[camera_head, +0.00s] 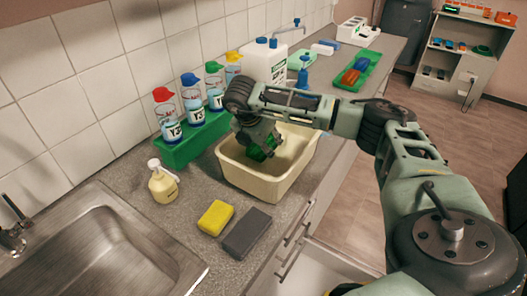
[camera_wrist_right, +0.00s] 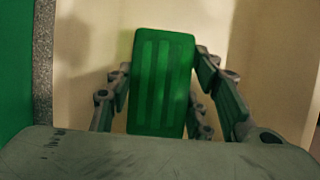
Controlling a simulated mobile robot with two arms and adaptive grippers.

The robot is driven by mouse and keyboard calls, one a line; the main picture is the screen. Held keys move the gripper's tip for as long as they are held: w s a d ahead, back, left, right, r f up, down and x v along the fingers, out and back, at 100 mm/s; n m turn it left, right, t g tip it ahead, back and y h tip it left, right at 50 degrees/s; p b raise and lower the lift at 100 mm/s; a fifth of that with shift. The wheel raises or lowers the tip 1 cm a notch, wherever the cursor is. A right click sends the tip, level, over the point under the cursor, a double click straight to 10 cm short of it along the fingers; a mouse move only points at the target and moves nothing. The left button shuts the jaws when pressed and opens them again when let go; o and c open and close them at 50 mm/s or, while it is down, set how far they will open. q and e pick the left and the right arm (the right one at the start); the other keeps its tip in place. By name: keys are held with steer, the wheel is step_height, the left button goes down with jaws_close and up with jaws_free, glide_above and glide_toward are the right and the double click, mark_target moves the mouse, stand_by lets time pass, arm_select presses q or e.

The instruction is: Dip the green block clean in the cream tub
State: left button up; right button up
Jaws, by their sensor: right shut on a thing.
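The cream tub (camera_head: 283,186) stands on the grey counter, open at the top. My right gripper (camera_head: 262,148) reaches down into the tub, pointing downward. It is shut on the green block (camera_head: 258,154), which is partly hidden by the fingers in the head view. In the right wrist view the green block (camera_wrist_right: 160,82) sits upright between the two fingers (camera_wrist_right: 160,100), with grooves on its face. The tub's cream walls (camera_wrist_right: 85,50) surround it there. I cannot tell whether the block touches the tub's bottom. My left gripper is not in view.
A green rack (camera_head: 190,146) with bottles capped in several colours stands close behind the tub. The sink (camera_head: 95,255) is at lower left. A white canister (camera_head: 265,62) and green tray (camera_head: 358,72) are farther back.

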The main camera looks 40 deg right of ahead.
stand_by(0.4)
step_height(320, 180, up, 13)
steer(key=p, duration=0.6)
steer(key=shift+r+p, duration=0.2)
steer(key=shift+p, duration=0.2)
stand_by(0.4)
stand_by(2.0)
step_height(320, 180, up, 4)
steer(key=shift+p, duration=0.95)
